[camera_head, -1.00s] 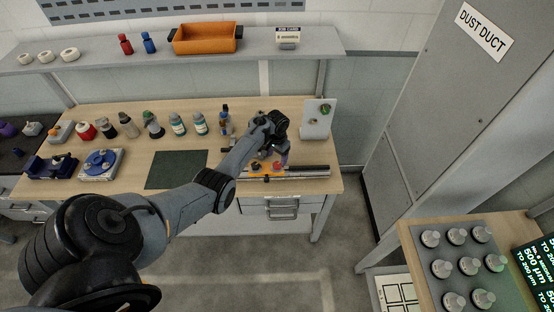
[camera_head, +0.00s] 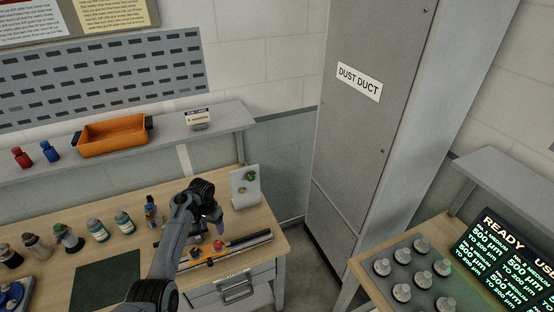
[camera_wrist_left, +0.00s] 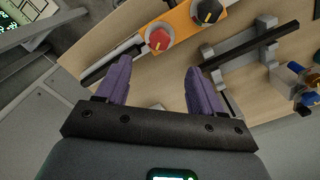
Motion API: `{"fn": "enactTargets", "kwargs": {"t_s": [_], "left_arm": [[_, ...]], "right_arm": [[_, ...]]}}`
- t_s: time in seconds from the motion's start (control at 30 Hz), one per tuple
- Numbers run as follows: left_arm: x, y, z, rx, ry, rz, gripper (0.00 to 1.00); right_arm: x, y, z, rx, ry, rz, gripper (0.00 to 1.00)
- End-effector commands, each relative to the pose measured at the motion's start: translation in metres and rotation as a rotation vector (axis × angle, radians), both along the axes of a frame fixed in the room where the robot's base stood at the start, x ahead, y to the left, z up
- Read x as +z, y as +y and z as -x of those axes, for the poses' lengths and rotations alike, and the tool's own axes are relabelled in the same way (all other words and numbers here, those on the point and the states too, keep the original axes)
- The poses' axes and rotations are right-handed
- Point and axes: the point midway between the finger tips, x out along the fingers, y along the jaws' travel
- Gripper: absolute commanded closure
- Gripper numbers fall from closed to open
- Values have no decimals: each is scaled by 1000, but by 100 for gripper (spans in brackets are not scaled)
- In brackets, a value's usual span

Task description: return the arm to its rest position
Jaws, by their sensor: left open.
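My left arm comes in from the bottom of the head view. Its gripper (camera_head: 212,216) is above the right part of the wooden bench (camera_head: 130,252), close to the orange rail device (camera_head: 207,257). In the left wrist view the two purple fingers (camera_wrist_left: 150,85) stand wide apart with nothing between them. The orange device with a red knob (camera_wrist_left: 159,39) and a black knob (camera_wrist_left: 207,11) lies beyond the fingertips, apart from them. My right gripper is not in view.
Several bottles (camera_head: 97,230) stand along the bench left of my arm. A white stand (camera_head: 245,187) is at the bench's back right corner. A shelf (camera_head: 225,121) with an orange bin (camera_head: 113,137) runs above. A tall grey cabinet (camera_head: 370,130) stands to the right, beside a second table with capped pegs (camera_head: 403,255).

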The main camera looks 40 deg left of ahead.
Motion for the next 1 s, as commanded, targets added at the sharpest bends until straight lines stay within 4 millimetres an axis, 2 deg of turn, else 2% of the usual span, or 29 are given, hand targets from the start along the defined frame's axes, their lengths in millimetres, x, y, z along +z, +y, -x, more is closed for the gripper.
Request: {"fn": "enactTargets", "kwargs": {"t_s": [0.17, 0.27, 0.4, 0.5, 0.57, 0.67, 0.77, 0.87, 0.9, 1.0], "left_arm": [[-22, -2, 25, -1, 54, 3, 33], [-51, -10, 58, -15, 127, 9, 33], [-95, -35, 128, -87, 268, -29, 33], [-109, -59, 172, -157, 328, -92, 33], [-111, -79, 193, -207, 342, -128, 33], [-106, -123, 223, -299, 332, -171, 33], [-89, -178, 244, -383, 280, -182, 33], [-60, -234, 256, -450, 195, -166, 33], [-46, -256, 259, -470, 154, -154, 33], [-5, -304, 259, -502, 41, -116, 33]], "right_arm": [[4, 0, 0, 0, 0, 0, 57], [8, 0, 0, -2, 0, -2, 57], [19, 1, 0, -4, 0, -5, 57], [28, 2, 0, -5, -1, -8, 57], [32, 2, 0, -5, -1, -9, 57], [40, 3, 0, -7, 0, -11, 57], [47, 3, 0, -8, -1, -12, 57], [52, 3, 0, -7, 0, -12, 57], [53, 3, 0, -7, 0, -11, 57], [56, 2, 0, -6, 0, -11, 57]]}}
